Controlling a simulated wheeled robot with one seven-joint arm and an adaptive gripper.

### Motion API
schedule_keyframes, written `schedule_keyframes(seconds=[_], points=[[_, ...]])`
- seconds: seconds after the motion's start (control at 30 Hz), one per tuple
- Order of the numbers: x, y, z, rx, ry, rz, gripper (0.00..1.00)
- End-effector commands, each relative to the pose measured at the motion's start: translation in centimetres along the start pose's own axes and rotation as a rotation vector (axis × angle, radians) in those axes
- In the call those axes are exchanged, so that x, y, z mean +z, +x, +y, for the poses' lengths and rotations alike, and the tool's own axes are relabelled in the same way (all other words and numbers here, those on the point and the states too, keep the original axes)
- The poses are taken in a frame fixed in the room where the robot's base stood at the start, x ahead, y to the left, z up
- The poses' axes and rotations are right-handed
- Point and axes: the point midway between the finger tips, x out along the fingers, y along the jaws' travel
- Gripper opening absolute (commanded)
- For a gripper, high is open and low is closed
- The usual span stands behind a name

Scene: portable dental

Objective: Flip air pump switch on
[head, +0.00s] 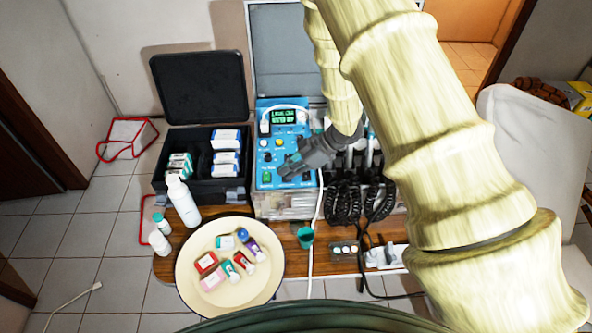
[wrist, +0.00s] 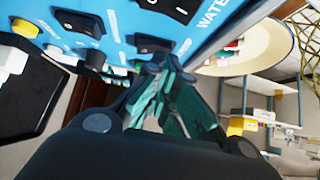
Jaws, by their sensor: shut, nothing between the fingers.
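The blue control panel (head: 267,130) of the dental unit faces up in the head view, with a lit display and small coloured knobs. In the wrist view the panel (wrist: 118,20) fills the top and carries several black rocker switches. My gripper (head: 285,170) reaches over the panel's lower right part from the right. Its fingers are shut and empty. In the wrist view my gripper's tips (wrist: 160,66) are close to a black rocker switch (wrist: 155,43); I cannot tell whether they touch. I cannot read which rocker is the air pump switch, nor its position.
An open black case (head: 170,182) with small boxes stands left of the unit. A white bottle (head: 182,201) and a round tray (head: 192,283) are in front. Black coiled hoses (head: 343,200) hang right of the unit. A green cup (head: 305,237) stands on the table.

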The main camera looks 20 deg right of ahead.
Motion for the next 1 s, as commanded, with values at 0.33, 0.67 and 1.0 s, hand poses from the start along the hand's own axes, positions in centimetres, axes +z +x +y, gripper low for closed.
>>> schedule_keyframes(seconds=[0.33, 0.67, 1.0], points=[[-0.2, -0.1, 0.3, -0.001, 0.000, 0.001, 0.00], [-0.4, -0.3, 1.5, -0.001, -0.001, 0.000, 0.00], [-0.4, -0.4, 1.7, 0.001, -0.003, 0.001, 0.00]])
